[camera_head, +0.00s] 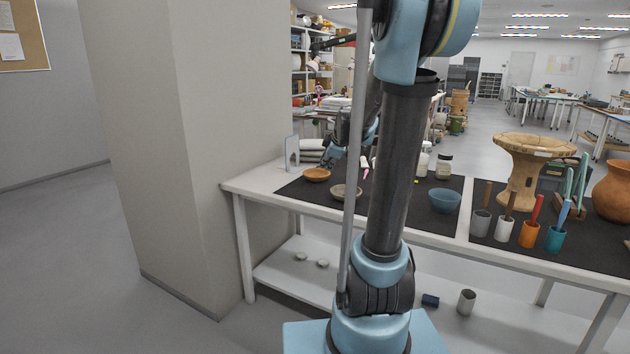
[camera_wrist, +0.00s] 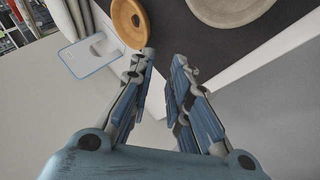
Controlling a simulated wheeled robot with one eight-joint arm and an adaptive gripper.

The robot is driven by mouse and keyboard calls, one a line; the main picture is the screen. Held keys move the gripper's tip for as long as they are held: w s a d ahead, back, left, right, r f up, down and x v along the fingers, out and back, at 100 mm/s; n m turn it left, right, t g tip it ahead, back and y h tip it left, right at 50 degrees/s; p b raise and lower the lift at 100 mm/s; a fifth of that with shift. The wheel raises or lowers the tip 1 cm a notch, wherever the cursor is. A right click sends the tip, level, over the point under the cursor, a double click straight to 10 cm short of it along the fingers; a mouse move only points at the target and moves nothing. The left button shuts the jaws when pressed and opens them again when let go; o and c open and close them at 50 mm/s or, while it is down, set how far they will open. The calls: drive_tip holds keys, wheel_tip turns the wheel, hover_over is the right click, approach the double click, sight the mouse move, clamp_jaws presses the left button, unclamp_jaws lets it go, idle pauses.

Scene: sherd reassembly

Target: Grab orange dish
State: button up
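The orange dish (camera_head: 316,174) is a small shallow round bowl on the black mat near the table's left end. In the wrist view the orange dish (camera_wrist: 130,22) lies at the top, just beyond my gripper's left finger. My gripper (camera_wrist: 164,58) is open, with nothing between its two fingers. In the head view my gripper (camera_head: 335,155) is small and partly hidden behind my arm, close to the dish. I cannot tell whether a finger touches the dish.
A grey-beige dish (camera_head: 346,191) sits right of the orange one; it also shows in the wrist view (camera_wrist: 228,8). A pale upright holder (camera_head: 292,153) stands at the table's left end. A blue bowl (camera_head: 444,200) and jars are further right. A wall pillar (camera_head: 205,150) stands left of the table.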

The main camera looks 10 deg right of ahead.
drive_tip(key=shift+n, duration=0.6)
drive_tip(key=shift+w+d+r+x, duration=0.1)
drive_tip(key=shift+w+r+x, duration=0.3)
drive_tip(key=shift+x, duration=2.8)
drive_tip(key=shift+w+d+r+x, duration=0.1)
drive_tip(key=shift+w+r+x, duration=0.25)
drive_tip(key=shift+x, duration=2.9)
drive_tip(key=shift+w+d+r+x, duration=0.15)
drive_tip(key=shift+w+r+x, duration=0.25)
drive_tip(key=shift+x, duration=2.8)
drive_tip(key=shift+f, duration=0.1)
clamp_jaws()
